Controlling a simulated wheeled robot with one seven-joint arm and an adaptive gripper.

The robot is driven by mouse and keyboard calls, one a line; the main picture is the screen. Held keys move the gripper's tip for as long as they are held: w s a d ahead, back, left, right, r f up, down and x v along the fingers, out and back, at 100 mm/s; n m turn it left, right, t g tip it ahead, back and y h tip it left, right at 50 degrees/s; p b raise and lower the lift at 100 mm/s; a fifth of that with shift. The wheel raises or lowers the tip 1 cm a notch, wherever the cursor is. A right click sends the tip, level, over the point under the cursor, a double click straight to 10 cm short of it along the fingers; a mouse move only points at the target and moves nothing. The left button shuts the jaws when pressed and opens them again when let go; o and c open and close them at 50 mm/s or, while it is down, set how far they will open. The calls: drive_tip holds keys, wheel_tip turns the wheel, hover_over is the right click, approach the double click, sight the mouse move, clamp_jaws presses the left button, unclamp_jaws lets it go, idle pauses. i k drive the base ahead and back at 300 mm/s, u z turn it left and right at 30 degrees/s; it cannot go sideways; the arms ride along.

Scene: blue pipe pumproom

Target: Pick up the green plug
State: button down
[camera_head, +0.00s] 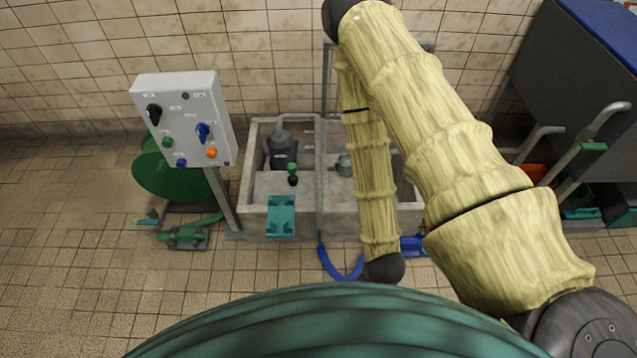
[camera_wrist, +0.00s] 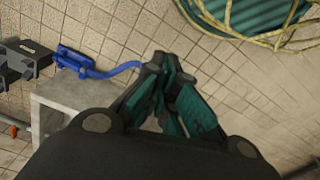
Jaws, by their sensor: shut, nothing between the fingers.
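A small green-topped plug with a dark lower part (camera_head: 292,168) stands upright in the left compartment of the concrete basin (camera_head: 262,220), in the head view. I take it to be the green plug. I do not make it out in the wrist view. My gripper (camera_wrist: 163,62) shows in the wrist view with its teal-padded fingers shut and empty. It is beyond the basin's edge, over the tiled floor. In the head view my arm passes over the right part of the basin, and I cannot make out the gripper there.
A teal bracket (camera_head: 281,215) sits on the basin's front wall. A dark grey pump (camera_head: 283,150) stands behind the plug. A white control panel (camera_head: 183,118) on a post is at left. A blue hose (camera_head: 340,272) hangs in front; it also shows in the wrist view (camera_wrist: 115,71).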

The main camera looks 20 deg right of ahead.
sight(293, 179)
drive_tip(key=z, duration=1.2)
drive_tip(key=i, duration=1.05)
drive_tip(key=u, duration=1.75)
